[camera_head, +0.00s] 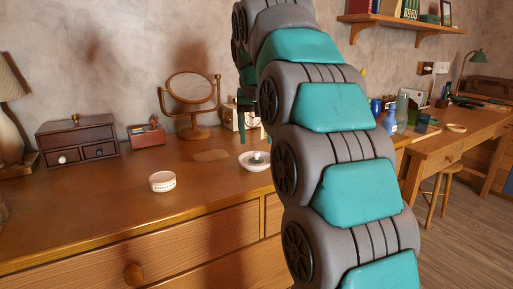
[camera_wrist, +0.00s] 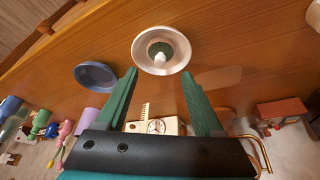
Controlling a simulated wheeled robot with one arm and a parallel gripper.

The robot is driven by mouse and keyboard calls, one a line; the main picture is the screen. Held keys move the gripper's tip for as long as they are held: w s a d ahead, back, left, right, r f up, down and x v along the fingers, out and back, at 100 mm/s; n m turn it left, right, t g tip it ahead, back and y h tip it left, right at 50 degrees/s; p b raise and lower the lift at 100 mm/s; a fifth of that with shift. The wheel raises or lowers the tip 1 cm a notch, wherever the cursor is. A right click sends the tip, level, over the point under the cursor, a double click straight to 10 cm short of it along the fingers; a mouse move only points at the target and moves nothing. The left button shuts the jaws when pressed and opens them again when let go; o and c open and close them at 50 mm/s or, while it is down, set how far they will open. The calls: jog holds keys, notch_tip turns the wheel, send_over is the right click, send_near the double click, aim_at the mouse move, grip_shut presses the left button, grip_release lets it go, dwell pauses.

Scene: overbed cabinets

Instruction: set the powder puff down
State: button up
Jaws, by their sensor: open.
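The powder puff, seemingly the green round piece with a pale knob (camera_wrist: 160,53), sits inside a white dish (camera_wrist: 143,61). The dish (camera_head: 246,166) also shows in the head view on the dresser top, partly cut off by my arm, with a small dark and pale shape in it. My gripper (camera_wrist: 159,75) is open, its two green fingers apart with nothing between them. In the wrist view the fingertips frame the near side of the dish. In the head view part of my gripper (camera_head: 248,112) shows above the dish, mostly hidden by my arm.
A round mirror (camera_head: 191,88), a red box (camera_head: 147,135) and a small drawer chest (camera_head: 77,142) stand behind. A blue dish (camera_wrist: 97,76) and several bottles lie near. The dresser's front left is clear.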

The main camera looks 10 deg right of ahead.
jog(key=p+v, duration=0.1)
jog(key=v, duration=0.5)
jog(key=shift+s+f, duration=0.1)
jog(key=s+f+n+g, duration=0.1)
jog(key=s+f+g, duration=0.2)
jog(key=s+f, duration=1.3)
jog(key=s+d+f+n+g+y, duration=0.1)
jog(key=s+f+g, duration=0.2)
jog(key=s+f, duration=1.3)
jog(key=s, duration=0.7)
jog(key=shift+f, duration=0.4)
